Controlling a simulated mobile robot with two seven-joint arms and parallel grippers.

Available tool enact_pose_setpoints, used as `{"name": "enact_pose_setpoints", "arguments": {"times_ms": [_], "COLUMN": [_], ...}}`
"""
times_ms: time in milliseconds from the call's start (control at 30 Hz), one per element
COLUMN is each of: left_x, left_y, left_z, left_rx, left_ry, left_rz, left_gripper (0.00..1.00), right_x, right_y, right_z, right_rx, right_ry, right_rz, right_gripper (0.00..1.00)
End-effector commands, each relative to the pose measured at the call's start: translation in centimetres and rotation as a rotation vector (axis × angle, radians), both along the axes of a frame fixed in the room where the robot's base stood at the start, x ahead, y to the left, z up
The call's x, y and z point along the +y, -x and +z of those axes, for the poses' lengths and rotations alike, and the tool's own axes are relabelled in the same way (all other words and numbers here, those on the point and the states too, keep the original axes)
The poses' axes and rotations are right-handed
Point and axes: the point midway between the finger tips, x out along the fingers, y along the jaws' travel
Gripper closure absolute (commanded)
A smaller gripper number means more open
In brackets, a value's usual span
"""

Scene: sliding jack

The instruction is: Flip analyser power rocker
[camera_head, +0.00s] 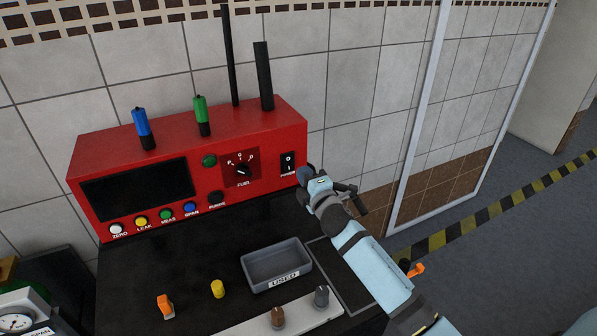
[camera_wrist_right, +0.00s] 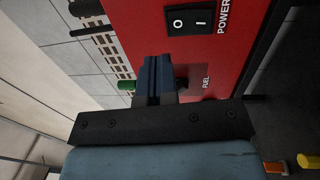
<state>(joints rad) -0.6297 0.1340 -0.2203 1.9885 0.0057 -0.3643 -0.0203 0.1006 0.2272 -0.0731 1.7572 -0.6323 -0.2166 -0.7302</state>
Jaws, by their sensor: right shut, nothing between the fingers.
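The red analyser (camera_head: 190,150) stands on the black bench against the tiled wall. Its black power rocker (camera_head: 288,163), marked 0 and I, is at the right end of the front face, above the label POWER. The rocker also shows near the top of the right wrist view (camera_wrist_right: 189,20). My right gripper (camera_head: 304,176) is just right of and slightly below the rocker, close to the panel. Its dark blue fingers (camera_wrist_right: 154,78) are shut together and empty, apart from the rocker in the wrist view. My left gripper is not in view.
The fuel knob (camera_head: 243,170) and a row of coloured buttons (camera_head: 166,214) are on the same panel. A grey tray (camera_head: 277,266) marked USED, a yellow cap (camera_head: 217,289) and an orange item (camera_head: 165,306) are on the bench. Open air lies right of the analyser.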

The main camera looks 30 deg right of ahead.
Motion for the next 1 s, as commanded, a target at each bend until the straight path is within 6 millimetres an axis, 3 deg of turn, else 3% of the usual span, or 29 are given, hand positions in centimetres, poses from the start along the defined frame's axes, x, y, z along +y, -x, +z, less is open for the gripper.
{"name": "enact_pose_setpoints", "arguments": {"times_ms": [33,200,400,1000], "left_x": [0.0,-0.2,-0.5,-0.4], "left_y": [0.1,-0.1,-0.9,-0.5], "left_z": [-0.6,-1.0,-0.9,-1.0], "left_rx": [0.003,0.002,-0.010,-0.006], "left_ry": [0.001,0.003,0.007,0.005], "left_rz": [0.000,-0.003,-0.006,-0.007], "left_gripper": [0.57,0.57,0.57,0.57], "right_x": [0.0,0.2,0.3,0.4], "right_y": [1.4,4.7,6.8,7.1], "right_z": [-0.2,0.3,0.7,0.8], "right_rx": [0.001,0.000,0.000,0.000], "right_ry": [0.002,0.000,-0.001,-0.001], "right_rz": [0.000,0.001,0.000,-0.001], "right_gripper": [1.00,1.00,1.00,1.00]}}
